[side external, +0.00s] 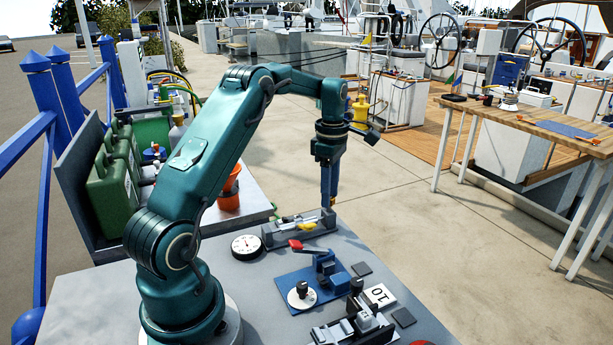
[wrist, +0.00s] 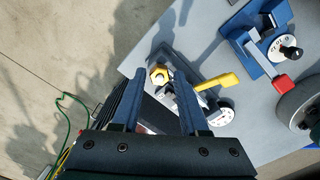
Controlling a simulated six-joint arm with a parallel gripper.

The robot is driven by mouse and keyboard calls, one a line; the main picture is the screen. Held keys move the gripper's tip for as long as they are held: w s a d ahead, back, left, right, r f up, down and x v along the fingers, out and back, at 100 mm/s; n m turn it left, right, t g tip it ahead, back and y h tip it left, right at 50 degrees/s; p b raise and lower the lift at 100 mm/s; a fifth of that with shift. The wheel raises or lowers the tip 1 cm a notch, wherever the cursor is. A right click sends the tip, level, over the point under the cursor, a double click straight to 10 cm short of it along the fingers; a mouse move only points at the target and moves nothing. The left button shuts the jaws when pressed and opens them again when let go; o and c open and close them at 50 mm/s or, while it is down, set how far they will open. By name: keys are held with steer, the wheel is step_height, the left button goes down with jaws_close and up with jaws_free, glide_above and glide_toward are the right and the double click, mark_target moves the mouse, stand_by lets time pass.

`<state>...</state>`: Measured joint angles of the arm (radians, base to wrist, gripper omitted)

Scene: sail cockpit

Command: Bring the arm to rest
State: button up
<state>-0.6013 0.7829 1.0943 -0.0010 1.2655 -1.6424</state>
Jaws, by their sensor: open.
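My arm is teal and bends over the grey work table (side external: 100,285) in the side external view. My gripper (side external: 328,200) points down above the far edge of the table, over a device with a yellow lever (side external: 306,227). In the wrist view my gripper (wrist: 157,112) shows two blue fingers spread apart with nothing held between them. I cannot tell the exact height of the fingertips above the device.
A round dial (side external: 246,245) and a blue-plated fixture with a red-handled lever (side external: 298,245) stand nearby. A side bench holds an orange container (side external: 229,190).

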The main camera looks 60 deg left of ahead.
steer(key=shift+r, duration=2.25)
steer(key=shift+w+d+r, duration=0.15)
steer(key=shift+d+r, duration=0.1)
steer(key=s+d+r+m+t, duration=0.2)
steer(key=d+r+m, duration=0.3)
steer(key=d+r, duration=0.5)
steer(key=s+d+r+m+t, duration=0.2)
steer(key=s+d+m, duration=0.5)
steer(key=s+d+f+m+t, duration=0.1)
steer(key=s+d+f+m, duration=0.3)
steer(key=s+f+m, duration=0.4)
steer(key=m, duration=0.5)
steer(key=shift+m+t, duration=0.3)
steer(key=shift+m, duration=0.1)
